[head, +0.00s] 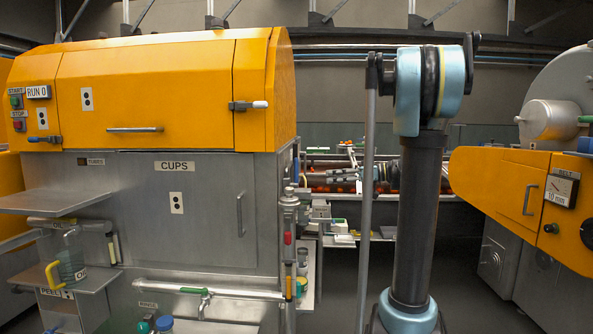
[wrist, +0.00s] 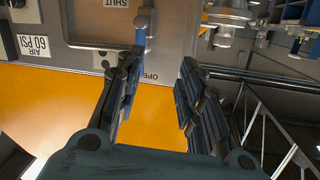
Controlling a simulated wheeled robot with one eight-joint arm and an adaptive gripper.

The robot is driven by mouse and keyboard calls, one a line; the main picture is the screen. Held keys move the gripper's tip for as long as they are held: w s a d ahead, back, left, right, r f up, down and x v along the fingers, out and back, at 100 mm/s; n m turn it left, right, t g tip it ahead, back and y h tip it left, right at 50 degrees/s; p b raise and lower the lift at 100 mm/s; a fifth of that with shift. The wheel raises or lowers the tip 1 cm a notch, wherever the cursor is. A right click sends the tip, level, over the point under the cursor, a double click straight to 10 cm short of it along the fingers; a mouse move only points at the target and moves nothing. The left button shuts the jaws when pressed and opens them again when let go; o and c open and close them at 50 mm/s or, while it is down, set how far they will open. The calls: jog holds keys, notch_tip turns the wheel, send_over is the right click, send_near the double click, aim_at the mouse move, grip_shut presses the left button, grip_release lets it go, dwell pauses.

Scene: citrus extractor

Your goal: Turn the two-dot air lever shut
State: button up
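In the wrist view my gripper (wrist: 155,90) is open, its two dark fingers spread wide with a gap between them. A narrow blue upright piece (wrist: 142,32), which looks like the air lever, shows beyond the fingertips, nearer the left finger. Its lower end is near the OPEN marking (wrist: 151,75); a SHUT marking (wrist: 117,3) is at the top, to its left. A small dotted plate (wrist: 105,60) is partly behind the left finger. Whether any finger touches the lever, I cannot tell. The head view shows neither my gripper nor this lever clearly.
An AIR 60 PSI label (wrist: 34,46) is on the grey panel, above an orange surface (wrist: 50,105). Metal fittings (wrist: 228,14) are at the upper right. The orange-hooded extractor (head: 150,80) stands left in the head view, another machine (head: 500,180) right.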

jog(key=w+d+r+n+y, duration=0.2)
jog(key=w, duration=0.1)
send_over(296, 182)
jog(key=w, duration=0.1)
jog(key=shift+r, duration=0.15)
dwell(0.6)
jog(key=shift+c, duration=0.6)
grip_shut()
